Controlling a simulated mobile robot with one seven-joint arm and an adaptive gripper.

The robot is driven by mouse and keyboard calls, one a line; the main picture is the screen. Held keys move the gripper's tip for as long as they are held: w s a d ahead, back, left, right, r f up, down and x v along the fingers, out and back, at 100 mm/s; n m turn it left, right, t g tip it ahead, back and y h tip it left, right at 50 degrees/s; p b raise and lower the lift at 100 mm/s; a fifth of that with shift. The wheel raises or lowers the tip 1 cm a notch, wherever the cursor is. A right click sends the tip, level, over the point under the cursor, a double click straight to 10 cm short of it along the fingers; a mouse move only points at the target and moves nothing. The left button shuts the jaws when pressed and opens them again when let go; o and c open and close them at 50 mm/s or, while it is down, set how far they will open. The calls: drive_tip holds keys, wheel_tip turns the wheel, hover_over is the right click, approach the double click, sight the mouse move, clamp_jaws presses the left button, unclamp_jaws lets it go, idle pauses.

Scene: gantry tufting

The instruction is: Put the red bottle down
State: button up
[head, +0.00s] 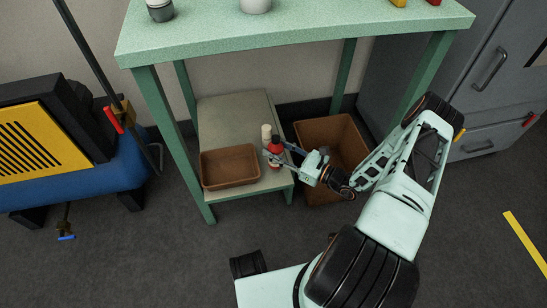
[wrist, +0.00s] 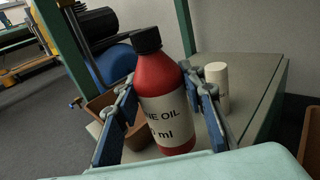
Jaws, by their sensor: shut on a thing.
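The red bottle (wrist: 164,88) has a black cap and a pale label reading "NE OIL" and "ml" in the wrist view. It stands upright between the two fingers of my gripper (wrist: 160,128), which is shut on it. In the head view the red bottle (head: 274,148) is at the right part of the low shelf (head: 228,112) under the green table. My gripper (head: 284,157) reaches it from the right. Whether the bottle's base touches the shelf cannot be told.
A white bottle (head: 266,133) stands just behind the red one. A brown tray (head: 229,168) sits on the shelf to the left. A larger brown bin (head: 333,137) is on the floor at right. The green table top (head: 300,22) and its legs frame the space.

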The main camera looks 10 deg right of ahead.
drive_tip(key=shift+w+a+f, duration=0.15)
drive_tip(key=shift+w+f, duration=0.25)
drive_tip(key=shift+f, duration=0.1)
drive_tip(key=shift+w+f+b, duration=0.1)
drive_tip(key=shift+f+b, duration=0.75)
drive_tip(key=shift+f, duration=0.65)
drive_tip(key=shift+f, duration=0.15)
drive_tip(key=o, duration=1.4)
drive_tip(key=p+v, duration=0.2)
drive_tip(key=v, duration=1)
